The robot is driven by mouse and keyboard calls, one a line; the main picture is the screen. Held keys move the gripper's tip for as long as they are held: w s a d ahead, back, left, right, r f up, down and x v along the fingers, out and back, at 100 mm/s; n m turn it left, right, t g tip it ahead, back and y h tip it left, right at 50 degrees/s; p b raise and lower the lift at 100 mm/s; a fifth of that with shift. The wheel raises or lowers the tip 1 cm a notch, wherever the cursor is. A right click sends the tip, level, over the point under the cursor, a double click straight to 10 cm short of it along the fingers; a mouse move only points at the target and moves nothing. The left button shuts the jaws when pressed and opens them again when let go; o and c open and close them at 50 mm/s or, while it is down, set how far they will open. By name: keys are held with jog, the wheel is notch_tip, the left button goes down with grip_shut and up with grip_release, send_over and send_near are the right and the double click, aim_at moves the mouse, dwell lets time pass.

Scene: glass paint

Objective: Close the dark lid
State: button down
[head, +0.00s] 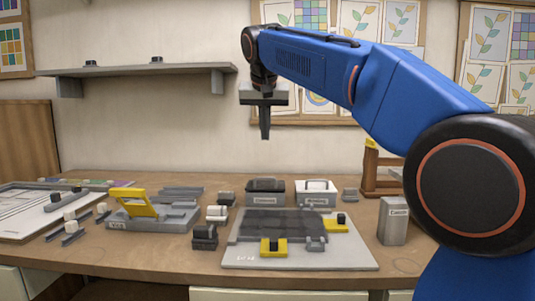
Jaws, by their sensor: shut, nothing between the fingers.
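My gripper (264,136) hangs fingers down at the end of my blue arm, high above the back of the table. Its fingers are together and hold nothing. Below it in the picture, a dark grey box (265,200) with a pale label stands at the back of the table. A dark lid (265,185) shows at the top of this box. The view is too small to tell whether the lid is fully seated or raised. My gripper is well apart from it.
A white box (315,200) stands just right of the dark one. In front lies a pale board (300,262) with a dark panel and yellow clamps. A grey holder with a raised yellow flap (133,201) is left. A grey labelled block (393,221) stands right.

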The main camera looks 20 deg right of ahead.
send_over(265, 188)
notch_tip(265, 188, down, 8)
notch_tip(265, 188, down, 3)
jog(key=shift+s+f, duration=0.2)
jog(key=shift+f, duration=0.45)
jog(key=shift+s+a+f, duration=0.1)
jog(key=shift+s+f, duration=0.1)
jog(key=shift+f, duration=0.25)
jog(key=shift+s+a+f, duration=0.1)
jog(key=shift+s+f, duration=0.1)
jog(key=shift+f, duration=0.25)
